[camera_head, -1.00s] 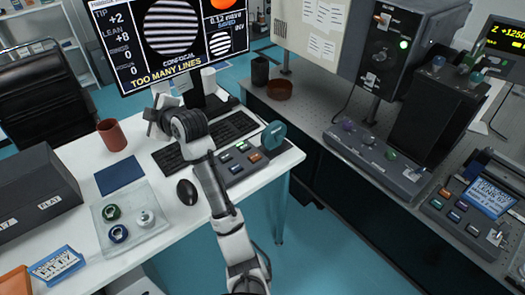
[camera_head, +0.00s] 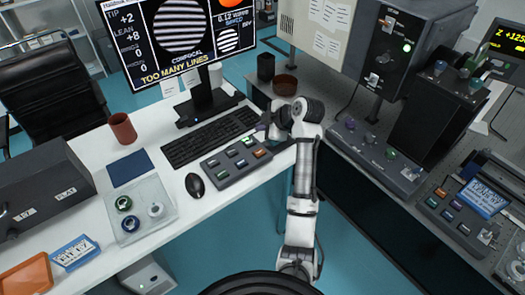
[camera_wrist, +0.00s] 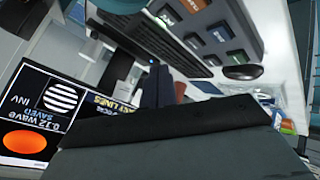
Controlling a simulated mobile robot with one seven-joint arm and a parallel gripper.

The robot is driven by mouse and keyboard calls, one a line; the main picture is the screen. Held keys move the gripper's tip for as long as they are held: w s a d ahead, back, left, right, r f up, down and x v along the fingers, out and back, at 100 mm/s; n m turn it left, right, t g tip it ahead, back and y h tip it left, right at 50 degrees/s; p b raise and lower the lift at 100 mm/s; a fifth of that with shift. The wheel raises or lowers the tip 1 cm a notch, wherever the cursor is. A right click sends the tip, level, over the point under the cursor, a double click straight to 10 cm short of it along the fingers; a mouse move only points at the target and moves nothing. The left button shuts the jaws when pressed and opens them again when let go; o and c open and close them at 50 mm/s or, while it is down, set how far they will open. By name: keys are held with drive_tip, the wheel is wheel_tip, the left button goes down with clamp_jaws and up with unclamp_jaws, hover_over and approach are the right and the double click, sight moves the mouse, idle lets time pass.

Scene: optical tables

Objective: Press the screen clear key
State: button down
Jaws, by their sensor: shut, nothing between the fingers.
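The key panel (camera_head: 228,178) is a dark slab on the white desk, right of the mouse. It carries several small coloured keys, including an orange one (camera_head: 259,153). Their labels are too small to read, so I cannot tell which is the screen clear key. In the wrist view the panel (camera_wrist: 222,22) shows at the top, turned around. My gripper (camera_head: 262,128) is shut and empty, beyond the panel's right end and apart from the keys. Its dark fingers show in the wrist view (camera_wrist: 160,88). The monitor (camera_head: 170,42) shows striped discs and "TOO MANY LINES".
A keyboard (camera_head: 205,138) lies behind the panel and a mouse (camera_head: 195,185) to its left. A brown cup (camera_head: 122,128), a blue pad (camera_head: 130,168) and a clear tray (camera_head: 138,225) stand further left. The optical table (camera_head: 345,165) with instruments is at right.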

drive_tip(key=b, duration=0.4)
hover_over(262, 154)
wheel_tip(262, 154, down, 8)
drive_tip(key=shift+w+r, duration=0.1)
drive_tip(key=shift+f+b, duration=0.3)
drive_tip(key=shift+f, duration=0.2)
drive_tip(key=shift+f, duration=0.1)
idle(1.6)
drive_tip(key=shift+f+b, duration=0.35)
drive_tip(key=shift+b, duration=0.1)
drive_tip(key=shift+f+b, duration=0.35)
drive_tip(key=shift+f, duration=0.05)
idle(0.5)
drive_tip(key=shift+r, duration=0.1)
drive_tip(key=shift+r+p, duration=0.45)
drive_tip(key=shift+r, duration=0.35)
